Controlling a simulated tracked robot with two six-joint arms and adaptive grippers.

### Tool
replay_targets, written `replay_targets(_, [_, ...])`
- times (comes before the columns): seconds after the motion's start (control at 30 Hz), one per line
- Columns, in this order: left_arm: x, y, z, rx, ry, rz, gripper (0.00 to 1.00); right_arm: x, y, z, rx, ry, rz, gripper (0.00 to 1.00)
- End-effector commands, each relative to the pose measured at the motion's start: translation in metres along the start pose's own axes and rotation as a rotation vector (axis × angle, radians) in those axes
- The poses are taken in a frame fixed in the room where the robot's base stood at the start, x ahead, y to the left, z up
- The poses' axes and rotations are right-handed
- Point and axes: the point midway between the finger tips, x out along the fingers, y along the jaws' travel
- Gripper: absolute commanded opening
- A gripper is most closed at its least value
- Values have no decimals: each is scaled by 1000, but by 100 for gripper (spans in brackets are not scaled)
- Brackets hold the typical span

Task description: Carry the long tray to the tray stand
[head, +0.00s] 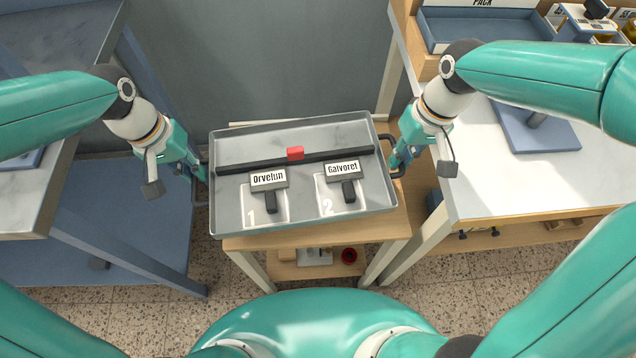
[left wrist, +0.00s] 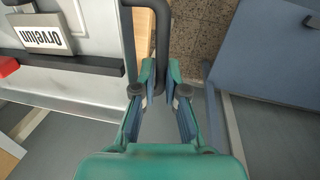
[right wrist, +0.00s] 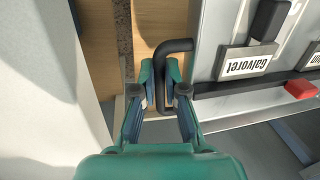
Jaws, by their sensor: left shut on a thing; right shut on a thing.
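The long grey tray (head: 300,222) is in the middle of the head view, over a small wooden table (head: 262,243); I cannot tell whether it touches the top. In it lie a black bar (head: 340,156) with a red block (head: 295,153), and two labelled stamps, Orvelun (head: 268,180) in field 1 and Galvoret (head: 342,170) in field 2. My left gripper (head: 200,174) is shut on the tray's left black handle (left wrist: 162,25). My right gripper (head: 396,160) is shut on its right black handle (right wrist: 175,46).
A grey-topped blue-framed table (head: 35,205) stands at the left. A white-topped wooden bench (head: 500,170) with a blue plate (head: 550,138) stands close at the right. A blue bin (head: 470,35) is at the back right. A red ring-like item (head: 349,255) sits on the lower shelf.

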Motion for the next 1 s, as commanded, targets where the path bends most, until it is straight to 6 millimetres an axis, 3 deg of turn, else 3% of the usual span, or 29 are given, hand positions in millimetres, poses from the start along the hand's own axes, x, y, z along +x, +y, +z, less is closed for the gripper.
replay_targets(0.1, [7,-3,-1,0,4,-3,0,8,3,0,0,2,4,0])
replay_targets(0.67, [9,-4,-1,0,3,-3,0,9,4,0,1,2,4,0])
replay_targets(1.0, [24,-6,-1,1,3,-3,0,24,7,0,1,2,4,0])
